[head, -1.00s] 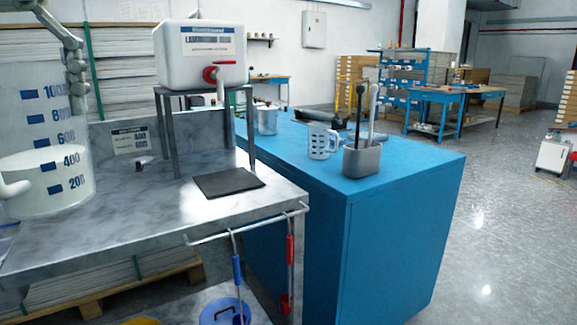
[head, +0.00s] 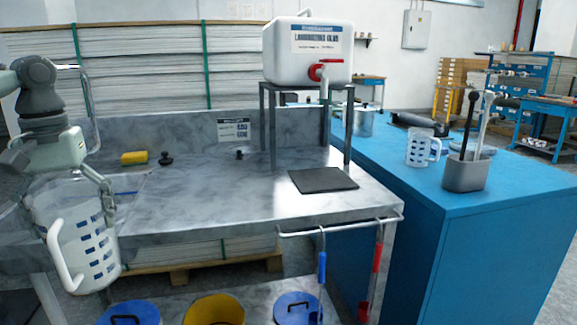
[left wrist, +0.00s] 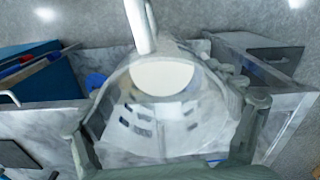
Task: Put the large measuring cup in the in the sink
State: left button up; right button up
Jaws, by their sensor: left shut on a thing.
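The large measuring cup (head: 98,238), clear with blue marks, a white handle and pale contents, hangs at the left of the head view. My left gripper (head: 78,195) is shut on its upper part and holds it in front of the counter's left part. In the left wrist view, the cup (left wrist: 160,125) fills the middle, between the fingers of my gripper (left wrist: 165,130). The sink area (head: 128,187) shows only partly at the counter's left end, behind the cup and arm; its basin is mostly hidden. My right gripper is not in view.
A yellow sponge (head: 134,158) and a black knob (head: 166,158) are at the counter's back. A white tank (head: 308,50) stands on a frame above a dark mat (head: 323,180). A yellow bucket (head: 214,310) and blue lids are below. A blue bench (head: 470,215) holds a smaller cup (head: 419,148).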

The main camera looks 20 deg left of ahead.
aim_at(112, 276)
pick_arm(q)
jog(key=shift+m, duration=0.4)
jog(key=d+f, duration=0.1)
jog(key=f, duration=0.1)
jog(key=w+d+f, duration=0.1)
jog(key=f, duration=0.2)
jog(key=d+f, duration=0.1)
jog(key=f, duration=0.2)
jog(key=shift+w+d, duration=0.15)
jog(key=shift+w, duration=0.15)
jog(key=w+d+f+m, duration=0.2)
jog(key=d+f, duration=0.1)
jog(key=d, duration=0.6)
jog(key=w+d+f+m, duration=0.2)
jog(key=w+d+f, duration=0.1)
jog(key=d, duration=0.5)
jog(key=w+d+f+m, duration=0.3)
jog(key=d, duration=0.6)
jog(key=shift+d, duration=0.35)
jog(key=shift+f, duration=0.1)
